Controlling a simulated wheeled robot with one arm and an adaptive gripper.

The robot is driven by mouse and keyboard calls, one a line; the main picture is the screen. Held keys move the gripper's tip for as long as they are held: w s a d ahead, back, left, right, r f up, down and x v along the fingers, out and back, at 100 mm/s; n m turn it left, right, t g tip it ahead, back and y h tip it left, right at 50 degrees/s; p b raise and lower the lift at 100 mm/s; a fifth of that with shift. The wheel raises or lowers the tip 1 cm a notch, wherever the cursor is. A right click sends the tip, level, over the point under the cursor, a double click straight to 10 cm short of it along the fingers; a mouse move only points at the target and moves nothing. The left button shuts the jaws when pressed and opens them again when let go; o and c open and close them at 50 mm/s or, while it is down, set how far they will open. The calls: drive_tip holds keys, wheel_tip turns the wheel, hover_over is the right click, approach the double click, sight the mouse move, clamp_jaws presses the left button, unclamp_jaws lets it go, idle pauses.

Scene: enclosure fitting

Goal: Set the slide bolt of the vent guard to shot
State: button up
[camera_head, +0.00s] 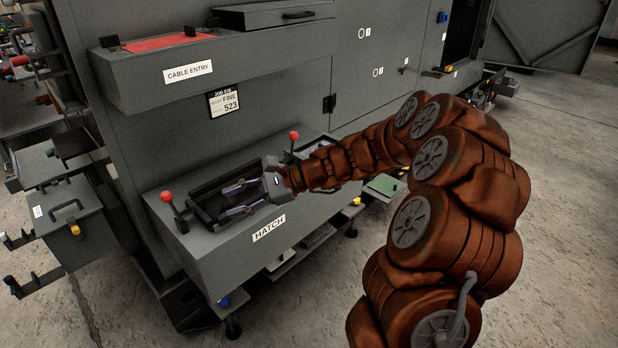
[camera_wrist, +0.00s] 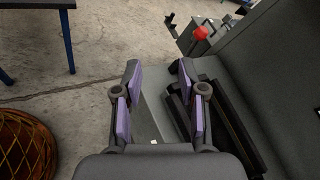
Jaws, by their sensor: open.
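I cannot make out a vent guard or its slide bolt for certain in either view. My gripper (camera_head: 235,200) is open and empty, above the dark recess of the box labelled HATCH (camera_head: 268,229). In the wrist view its two purple-padded fingers (camera_wrist: 158,70) stand apart with nothing between them. A red-knobbed lever (camera_head: 167,197) stands left of the recess, and another red knob (camera_head: 294,135) stands behind it. One red knob (camera_wrist: 200,33) shows beyond the fingers in the wrist view.
The CABLE ENTRY ledge (camera_head: 188,71) juts out above, with a red plate (camera_head: 155,43) on it. A grey box with a handle (camera_head: 68,215) sits at left. A woven brown object (camera_wrist: 25,148) is at lower left in the wrist view. Concrete floor is open at right.

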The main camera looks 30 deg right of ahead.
drive_tip(key=w+d+f+m+t+h+b, duration=0.1)
drive_tip(key=w+d+f+m+t+h, duration=0.25)
drive_tip(key=d, duration=0.65)
drive_tip(key=w+d+f+m+t+b, duration=0.15)
drive_tip(key=d+f+m+t, duration=0.35)
drive_tip(key=d, duration=0.5)
drive_tip(key=w+d+f+m+t+h+b, duration=0.1)
drive_tip(key=w+d+f+m+t+h, duration=0.15)
drive_tip(key=d+m, duration=0.6)
drive_tip(key=shift+w+a+r+n, duration=0.15)
drive_tip(key=shift+w+n, duration=0.3)
drive_tip(key=shift+w, duration=0.7)
drive_tip(key=shift+w+a+f+n, duration=0.15)
drive_tip(key=shift+w+n, duration=0.35)
drive_tip(key=shift+w, duration=0.65)
drive_tip(key=shift+w+a+r+n, duration=0.1)
drive_tip(key=shift+w+a+n, duration=0.25)
drive_tip(key=shift+w, duration=0.8)
drive_tip(key=shift+d, duration=0.1)
drive_tip(key=shift+c, duration=0.3)
clamp_jaws()
